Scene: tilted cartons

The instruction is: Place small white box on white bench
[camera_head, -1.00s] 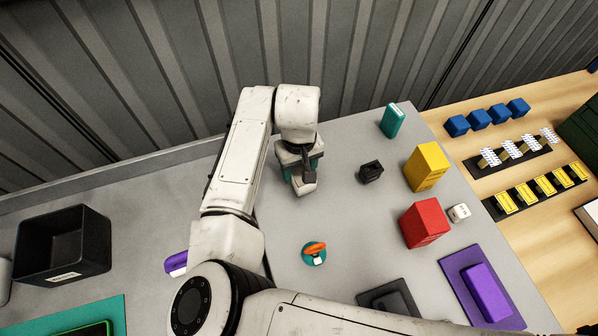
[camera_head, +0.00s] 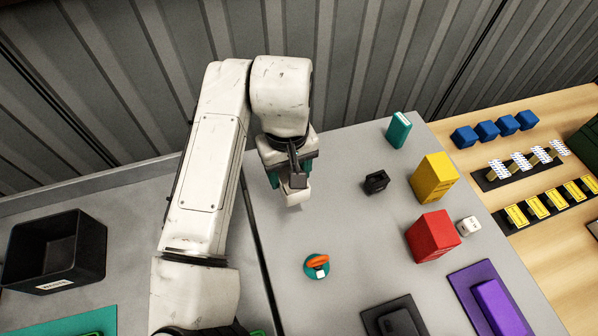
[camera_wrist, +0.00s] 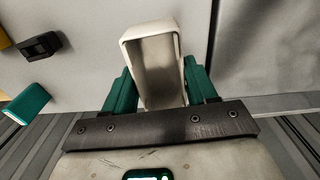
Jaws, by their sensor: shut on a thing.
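My gripper (camera_head: 289,178) is shut on the small white box (camera_head: 295,196) and holds it below the wrist, near the far part of the pale grey-white bench top (camera_head: 345,235). In the wrist view the box (camera_wrist: 155,68) is an open-topped, hollow, tilted white box between the green fingers of my gripper (camera_wrist: 160,88). The fingers press on its two sides. My gripper hides part of the box in the head view. The box looks raised above the bench, but the height is hard to tell.
A black holder (camera_head: 376,182), teal box (camera_head: 399,130), yellow box (camera_head: 434,177), red box (camera_head: 432,236) and white cube (camera_head: 468,226) stand to the right. A round teal-orange item (camera_head: 316,266) is nearer. A black bin (camera_head: 55,250) is at left. Bench between is clear.

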